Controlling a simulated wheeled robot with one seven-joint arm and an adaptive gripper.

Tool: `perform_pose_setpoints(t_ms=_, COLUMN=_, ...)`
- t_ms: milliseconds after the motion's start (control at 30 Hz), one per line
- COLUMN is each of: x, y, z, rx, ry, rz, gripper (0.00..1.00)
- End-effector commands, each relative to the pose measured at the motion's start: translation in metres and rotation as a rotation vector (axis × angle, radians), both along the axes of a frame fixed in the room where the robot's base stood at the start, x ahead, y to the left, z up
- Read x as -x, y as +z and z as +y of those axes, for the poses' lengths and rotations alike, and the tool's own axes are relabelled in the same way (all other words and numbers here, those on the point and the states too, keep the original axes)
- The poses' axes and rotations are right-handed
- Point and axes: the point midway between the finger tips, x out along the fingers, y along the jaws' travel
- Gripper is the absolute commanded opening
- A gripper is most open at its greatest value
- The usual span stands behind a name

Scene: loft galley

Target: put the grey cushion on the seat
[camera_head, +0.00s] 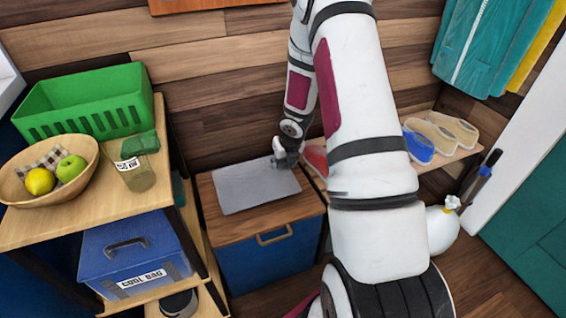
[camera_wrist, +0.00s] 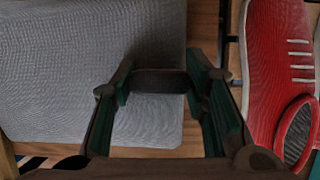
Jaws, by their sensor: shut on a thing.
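The grey cushion (camera_head: 255,187) is a flat, thin rectangle lying over the wooden seat (camera_head: 272,224), the top of a blue-fronted bench with a front handle. It looks level and within the seat's edges; whether it touches the wood fully I cannot tell. My gripper (camera_head: 285,160) is at the cushion's back right corner. In the wrist view the cushion (camera_wrist: 85,70) fills the left side and its edge passes between the fingers of my gripper (camera_wrist: 163,95), shut on it. The fingers hide part of that edge.
A shelf unit on the left holds a green crate (camera_head: 90,100), a fruit bowl (camera_head: 50,165), a glass (camera_head: 132,172) and a blue cool bag (camera_head: 130,255). A red shoe (camera_wrist: 275,60) lies close right of my gripper. Other shoes (camera_head: 440,135) and hanging jackets (camera_head: 490,40) are farther right.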

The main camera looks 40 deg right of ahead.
Motion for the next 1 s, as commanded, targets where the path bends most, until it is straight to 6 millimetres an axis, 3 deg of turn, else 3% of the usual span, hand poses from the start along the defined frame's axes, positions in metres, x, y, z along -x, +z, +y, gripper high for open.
perform_pose_setpoints(t_ms=100, x=0.000, y=-0.003, z=0.000, rx=0.000, ry=0.000, rz=-0.001, gripper=0.00)
perform_pose_setpoints(t_ms=133, x=0.000, y=-0.003, z=0.000, rx=0.000, ry=0.000, rz=0.000, gripper=0.45)
perform_pose_setpoints(t_ms=200, x=0.000, y=-0.002, z=0.000, rx=0.000, ry=0.000, rz=0.000, gripper=0.61)
perform_pose_setpoints(t_ms=600, x=0.000, y=0.002, z=0.000, rx=0.000, ry=0.000, rz=0.000, gripper=0.61)
perform_pose_setpoints(t_ms=767, x=0.008, y=0.025, z=0.002, rx=0.001, ry=0.000, rz=-0.002, gripper=0.61)
perform_pose_setpoints(t_ms=1000, x=0.028, y=0.074, z=0.007, rx=0.001, ry=-0.001, rz=-0.002, gripper=0.61)
